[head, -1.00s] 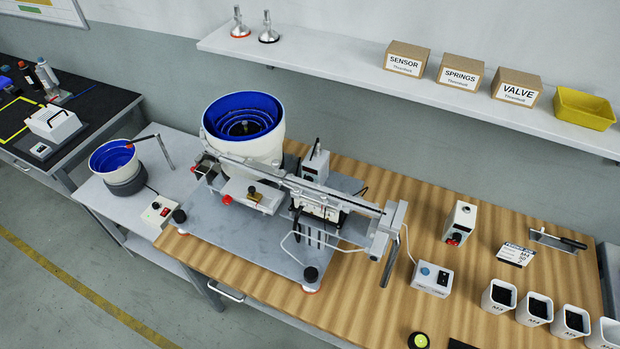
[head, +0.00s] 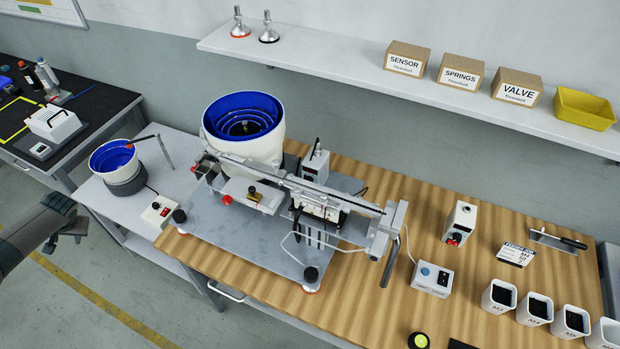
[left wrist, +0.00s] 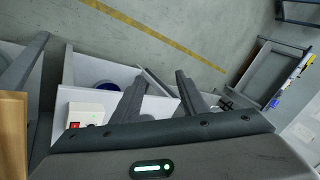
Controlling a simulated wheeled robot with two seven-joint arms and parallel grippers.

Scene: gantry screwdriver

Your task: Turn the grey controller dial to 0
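Several small controller boxes are in the head view, and I cannot tell which bears the grey dial; no dial reading is legible. One pale box with a red switch (head: 157,211) sits on the left side table by the small blue bowl. It also shows in the left wrist view (left wrist: 87,112). Others are an upright white box (head: 460,222), a light-grey box with a blue round part (head: 432,280), and a box behind the rail (head: 315,163). My left gripper (head: 78,222) is left of the side table, fingers apart and empty (left wrist: 160,78). My right gripper is not in view.
The side table (head: 180,247) adjoins the wooden bench (head: 350,315), which carries the large blue-lined feeder bowl (head: 243,125) and rail machine. A dark bench (head: 100,108) stands further left. Floor around my left gripper is clear.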

